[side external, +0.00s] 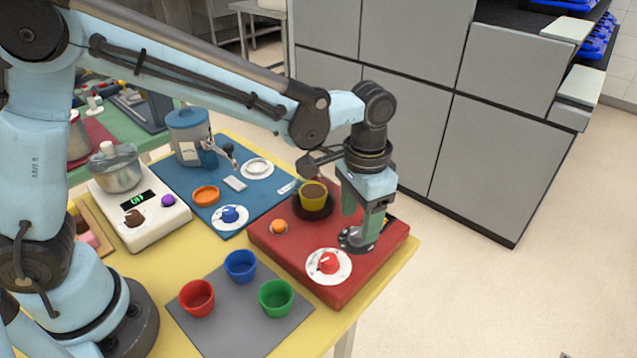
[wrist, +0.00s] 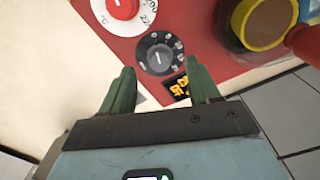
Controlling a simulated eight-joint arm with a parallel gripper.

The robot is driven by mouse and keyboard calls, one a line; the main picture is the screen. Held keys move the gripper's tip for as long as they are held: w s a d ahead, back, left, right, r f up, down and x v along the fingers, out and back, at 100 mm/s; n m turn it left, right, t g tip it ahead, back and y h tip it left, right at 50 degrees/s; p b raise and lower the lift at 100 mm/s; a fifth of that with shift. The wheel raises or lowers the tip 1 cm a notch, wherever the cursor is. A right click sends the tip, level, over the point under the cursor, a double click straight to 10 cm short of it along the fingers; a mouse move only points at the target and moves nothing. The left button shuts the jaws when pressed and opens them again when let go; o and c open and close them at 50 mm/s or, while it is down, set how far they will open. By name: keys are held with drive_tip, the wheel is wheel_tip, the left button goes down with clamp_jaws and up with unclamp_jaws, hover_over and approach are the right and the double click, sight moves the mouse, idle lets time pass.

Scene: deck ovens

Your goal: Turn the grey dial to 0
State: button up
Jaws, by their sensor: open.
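The grey dial (wrist: 159,53) is a dark grey disc with white markings on the red unit, and its knob carries a pale pointer line. In the side view the grey dial (side external: 352,240) shows partly under my gripper (side external: 366,236). In the wrist view my gripper (wrist: 160,88) has its two green fingers apart, with nothing between the tips. The dial lies just beyond the fingertips there. I cannot tell from these frames whether a finger touches it. The small numbers on the dial are too blurred to read surely.
On the red unit (side external: 290,262), a red dial (side external: 328,263) sits beside the grey one. A yellow pot (side external: 313,194) and an orange knob (side external: 279,227) are also there. Red, blue and green cups (side external: 276,298) stand on a grey mat (side external: 233,330).

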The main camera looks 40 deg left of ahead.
sight(358, 232)
wheel_tip(358, 232, up, 9)
drive_tip(key=shift+r, duration=0.15)
idle(0.4)
drive_tip(key=s+a+f+n+t, duration=0.1)
drive_tip(key=s+a+n+t, duration=0.1)
drive_tip(key=s+a, duration=0.3)
drive_tip(key=s+a+f+n+t, duration=0.1)
drive_tip(key=s+a+t, duration=0.3)
drive_tip(key=a, duration=0.8)
drive_tip(key=shift+s+a+f+n+t, duration=0.3)
drive_tip(key=shift+s+n+t, duration=0.15)
drive_tip(key=shift+n, duration=0.25)
